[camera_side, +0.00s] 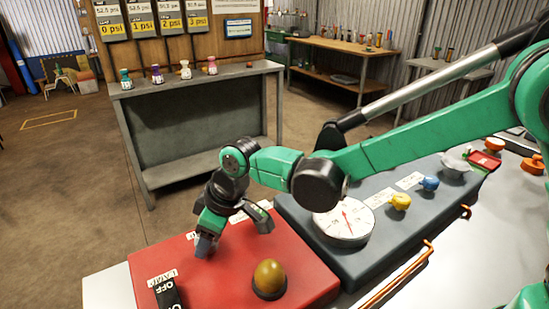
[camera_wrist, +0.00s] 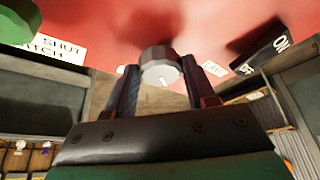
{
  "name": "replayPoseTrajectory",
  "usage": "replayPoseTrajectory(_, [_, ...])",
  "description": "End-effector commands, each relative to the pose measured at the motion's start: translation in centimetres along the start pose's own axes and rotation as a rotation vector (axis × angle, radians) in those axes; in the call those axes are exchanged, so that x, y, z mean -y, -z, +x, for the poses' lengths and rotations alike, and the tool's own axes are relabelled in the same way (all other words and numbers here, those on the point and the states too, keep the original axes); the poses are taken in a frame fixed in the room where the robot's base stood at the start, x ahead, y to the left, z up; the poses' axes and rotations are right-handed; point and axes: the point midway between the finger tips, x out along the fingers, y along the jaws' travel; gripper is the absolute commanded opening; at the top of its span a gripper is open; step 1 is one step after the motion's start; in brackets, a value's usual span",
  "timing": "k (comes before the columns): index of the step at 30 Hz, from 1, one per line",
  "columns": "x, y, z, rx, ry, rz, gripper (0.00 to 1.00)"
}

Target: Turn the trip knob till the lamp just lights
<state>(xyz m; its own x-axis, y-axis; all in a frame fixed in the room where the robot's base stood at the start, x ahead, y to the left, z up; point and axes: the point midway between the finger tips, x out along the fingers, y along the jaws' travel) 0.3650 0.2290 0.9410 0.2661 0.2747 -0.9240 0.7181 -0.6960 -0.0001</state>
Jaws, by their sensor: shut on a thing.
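The trip knob (camera_wrist: 160,68) is a grey, many-sided knob with a small white mark on its face, on the red panel (camera_side: 225,280). My gripper (camera_wrist: 166,85) is shut on it, with one finger on each side in the wrist view. In the side view my gripper (camera_side: 205,246) points down at the panel's left part, and it hides the knob there. The lamp (camera_side: 269,277) is an amber dome in a dark ring on the same panel. It looks dull brown-amber, with no clear glow.
A black on/off switch (camera_side: 168,293) stands at the panel's near left. A grey panel to the right carries a white dial (camera_side: 345,220) with a red needle, a yellow knob (camera_side: 400,201) and a blue knob (camera_side: 429,183). An orange pipe (camera_side: 400,275) runs along the front.

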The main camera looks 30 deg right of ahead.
Motion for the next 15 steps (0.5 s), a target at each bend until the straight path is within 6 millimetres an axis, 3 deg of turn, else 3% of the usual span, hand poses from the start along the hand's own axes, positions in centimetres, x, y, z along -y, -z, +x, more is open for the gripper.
replayPoseTrajectory(5, [0.01,0.01,-0.02,-0.001,0.001,-0.001,0.00])
replayPoseTrajectory(6, [0.01,0.01,-0.02,-0.001,0.001,-0.001,0.61])
replayPoseTrajectory(8, [0.01,0.01,-0.02,-0.001,0.001,-0.001,0.78])
replayPoseTrajectory(15, [0.00,0.00,-0.02,0.000,0.001,-0.002,0.81])
